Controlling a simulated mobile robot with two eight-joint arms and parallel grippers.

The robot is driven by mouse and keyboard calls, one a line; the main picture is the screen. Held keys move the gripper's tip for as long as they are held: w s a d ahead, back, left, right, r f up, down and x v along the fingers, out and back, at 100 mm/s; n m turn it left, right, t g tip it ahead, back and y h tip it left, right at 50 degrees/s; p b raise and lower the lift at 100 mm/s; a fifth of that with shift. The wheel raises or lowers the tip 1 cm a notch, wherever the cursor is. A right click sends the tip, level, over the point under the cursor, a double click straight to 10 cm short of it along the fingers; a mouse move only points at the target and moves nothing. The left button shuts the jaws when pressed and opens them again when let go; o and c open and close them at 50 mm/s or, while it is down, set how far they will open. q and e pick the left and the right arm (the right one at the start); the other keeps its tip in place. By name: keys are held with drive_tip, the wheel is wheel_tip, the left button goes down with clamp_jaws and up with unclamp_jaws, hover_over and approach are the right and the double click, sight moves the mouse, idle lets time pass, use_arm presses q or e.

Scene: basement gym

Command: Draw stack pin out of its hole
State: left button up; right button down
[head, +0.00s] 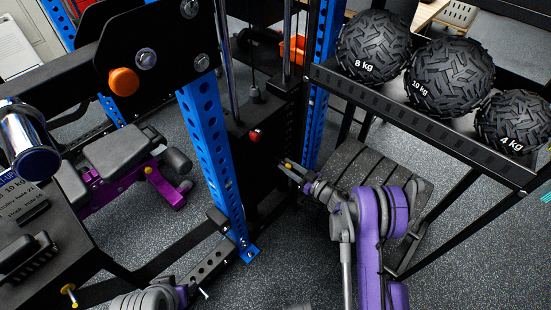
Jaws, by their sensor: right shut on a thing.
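My right gripper (290,168) reaches from the lower right toward the black weight stack (262,185) behind the blue upright. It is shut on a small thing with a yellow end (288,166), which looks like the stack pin. The fingers hide most of it, and I cannot tell whether its shaft is in a hole. A red knob (255,135) shows on the stack's front, up and left of the gripper and apart from it. My left gripper is not in view.
A blue perforated upright (211,150) stands left of the gripper. A rack (425,110) with black medicine balls (451,77) is at the upper right. Dark slabs (365,175) lie behind my right arm. A purple-framed bench (130,160) is at the left.

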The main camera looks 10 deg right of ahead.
drive_tip(key=b+v, duration=0.1)
drive_tip(key=v, duration=0.6)
drive_tip(key=shift+b, duration=0.35)
drive_tip(key=shift+r, duration=0.1)
idle(0.6)
